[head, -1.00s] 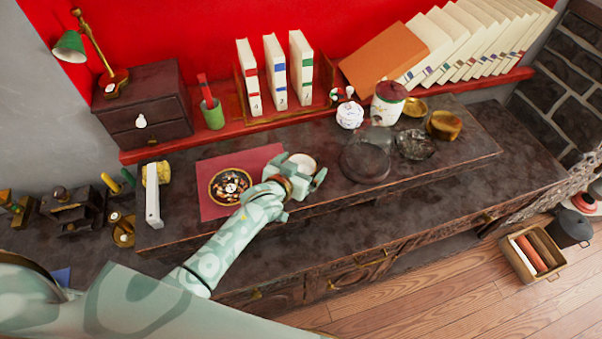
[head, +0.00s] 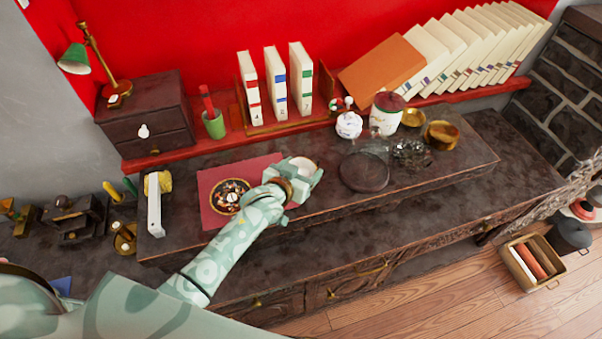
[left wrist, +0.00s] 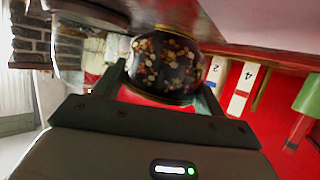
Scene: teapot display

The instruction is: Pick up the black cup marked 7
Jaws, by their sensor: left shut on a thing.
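My left gripper (head: 306,179) is at the right edge of the red mat (head: 212,213). It is shut on a cup (head: 303,164), whose pale round top shows between the fingers in the head view. In the left wrist view the cup (left wrist: 165,65) is black with many coloured speckles, and the gripper's fingers (left wrist: 163,90) are on either side of it. No 7 can be read on it. I cannot tell whether its base touches the surface. My right gripper is not in view.
A round dish with a patterned inside (head: 230,196) lies on the mat, close to my left forearm. A glass dome on a dark base (head: 364,174) stands to the right of the cup. Upright books (head: 275,85) and a green pot (head: 214,126) are behind.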

